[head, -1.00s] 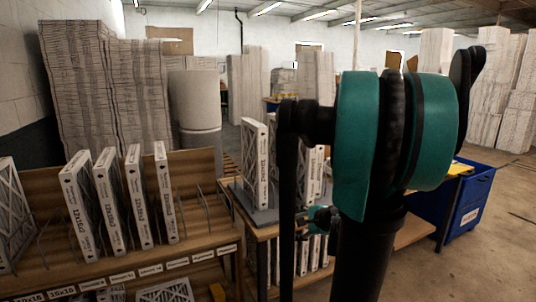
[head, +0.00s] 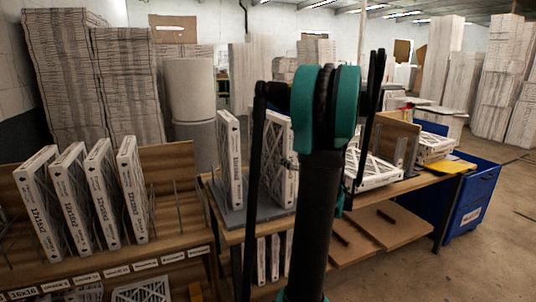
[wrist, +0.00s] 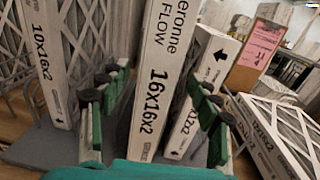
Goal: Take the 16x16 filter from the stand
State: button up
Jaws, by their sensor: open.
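A white boxed filter marked 16x16x2 (wrist: 155,90) stands upright, slightly tilted in the wrist view, in the middle of that picture. My gripper (wrist: 160,105) is open, with one finger to the left of this filter's edge and one to the right. I see no grip on it, and how deep it sits between the fingers I cannot tell. A filter marked 10x16x2 (wrist: 45,65) stands to the left. The grey stand (wrist: 45,150) shows below it; in the head view the stand (head: 240,217) bears upright filters. My arm hides the gripper there.
In the head view a wooden rack (head: 170,185) with several filters is left, and a blue bin (head: 470,200) is right.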

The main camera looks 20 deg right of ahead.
send_near(269, 152)
jog(key=w, duration=0.1)
jog(key=w+d+r, duration=0.1)
jog(key=w, duration=0.1)
jog(key=w+d+r, duration=0.1)
jog(key=shift+w, duration=0.25)
jog(key=c, duration=1.4)
jog(key=shift+r, duration=0.15)
